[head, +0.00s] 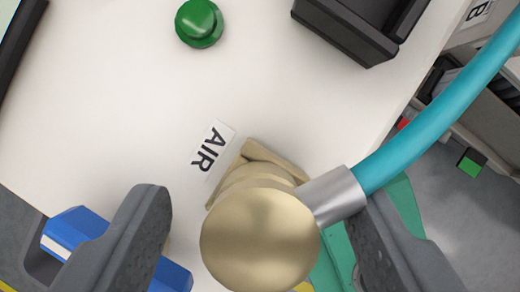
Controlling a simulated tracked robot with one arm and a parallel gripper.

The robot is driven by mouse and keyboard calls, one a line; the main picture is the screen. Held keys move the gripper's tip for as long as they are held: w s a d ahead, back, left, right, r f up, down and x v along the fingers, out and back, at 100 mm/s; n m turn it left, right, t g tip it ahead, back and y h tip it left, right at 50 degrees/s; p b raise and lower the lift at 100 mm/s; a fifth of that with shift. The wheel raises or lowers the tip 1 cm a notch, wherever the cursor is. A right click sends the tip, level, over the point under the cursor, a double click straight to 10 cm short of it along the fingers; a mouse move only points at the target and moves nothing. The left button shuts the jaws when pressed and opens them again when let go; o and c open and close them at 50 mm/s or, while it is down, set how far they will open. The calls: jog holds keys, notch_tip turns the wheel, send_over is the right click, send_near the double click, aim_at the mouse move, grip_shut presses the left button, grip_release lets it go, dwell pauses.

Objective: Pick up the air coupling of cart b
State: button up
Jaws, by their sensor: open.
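The air coupling (262,238) is a brass round knob with a silver collar (335,198) and a teal hose (445,115) running off to the upper right. It sits at a tan bracket (272,158) beside a white label reading AIR (212,150). My gripper (255,225) is open, with one dark grey finger on each side of the coupling. The right finger is close to the silver collar; I cannot tell whether they touch. The left finger stands apart from the brass knob. The underside of the coupling is hidden.
A green button (199,22) and a black holder (360,25) are on the white panel (100,120). A blue part (80,232) lies behind the left finger. A label with the letter B (480,10) shows at the upper right. Grey floor shows at right.

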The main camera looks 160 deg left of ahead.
jog(key=shift+x, duration=0.85)
jog(key=shift+r, duration=0.1)
grip_shut()
jog(key=shift+r, duration=0.15)
jog(key=shift+r+p, duration=0.5)
jog(key=shift+r, duration=1.25)
jog(key=s+r+p, duration=0.2)
jog(key=s+r, duration=0.2)
jog(key=s, duration=1.2)
jog(key=shift+d, duration=0.25)
jog(key=shift+r, duration=0.1)
